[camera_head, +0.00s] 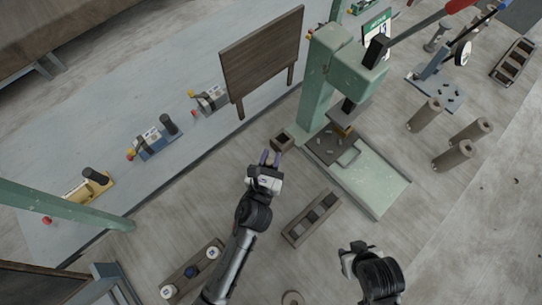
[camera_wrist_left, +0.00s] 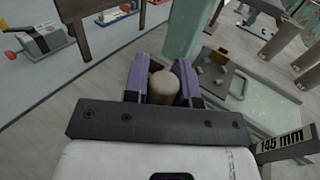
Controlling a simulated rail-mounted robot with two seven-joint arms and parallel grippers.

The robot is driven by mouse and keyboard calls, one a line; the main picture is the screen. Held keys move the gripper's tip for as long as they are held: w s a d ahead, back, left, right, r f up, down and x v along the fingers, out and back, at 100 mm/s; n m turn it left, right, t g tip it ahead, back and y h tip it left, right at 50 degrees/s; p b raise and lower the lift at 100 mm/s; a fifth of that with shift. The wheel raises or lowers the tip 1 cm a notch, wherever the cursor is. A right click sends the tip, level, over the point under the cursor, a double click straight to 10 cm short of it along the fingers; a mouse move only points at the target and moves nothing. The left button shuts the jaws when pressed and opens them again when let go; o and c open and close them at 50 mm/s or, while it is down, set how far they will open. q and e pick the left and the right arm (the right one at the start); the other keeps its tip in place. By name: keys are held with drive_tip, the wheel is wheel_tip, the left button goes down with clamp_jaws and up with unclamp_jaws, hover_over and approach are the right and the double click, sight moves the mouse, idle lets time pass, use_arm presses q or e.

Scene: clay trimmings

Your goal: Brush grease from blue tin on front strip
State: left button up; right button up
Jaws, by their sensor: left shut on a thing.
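My left gripper (camera_head: 268,158) is over the bench, left of the green press. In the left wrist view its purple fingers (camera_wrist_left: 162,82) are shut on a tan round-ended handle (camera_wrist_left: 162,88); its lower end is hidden. I cannot tell which surface is the front strip. My right gripper (camera_head: 352,252) hangs at the lower middle; its jaw opening is not clear.
The green press (camera_head: 317,85) has a dark plate (camera_head: 323,151) with grey bits and a pale green tray (camera_head: 375,187). A small dark open box (camera_head: 283,141) stands beside my left gripper. A slotted wooden block (camera_head: 311,217) lies below. Several grey-brown cylinders (camera_head: 453,155) stand right.

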use_arm(q)
drive_tip(key=shift+f+b, duration=0.3)
drive_tip(key=shift+f, duration=0.15)
use_arm(e)
drive_tip(key=shift+a+f, duration=0.15)
drive_tip(key=shift+f, duration=0.15)
use_arm(q)
drive_tip(key=shift+f, duration=0.1)
idle(0.9)
use_arm(e)
drive_tip(key=shift+r, duration=0.1)
use_arm(q)
wheel_tip(320, 180, up, 7)
drive_tip(key=p, duration=0.7)
use_arm(e)
wheel_tip(320, 180, up, 7)
drive_tip(key=shift+r, duration=0.15)
use_arm(q)
drive_tip(key=shift+a, duration=0.1)
idle(0.4)
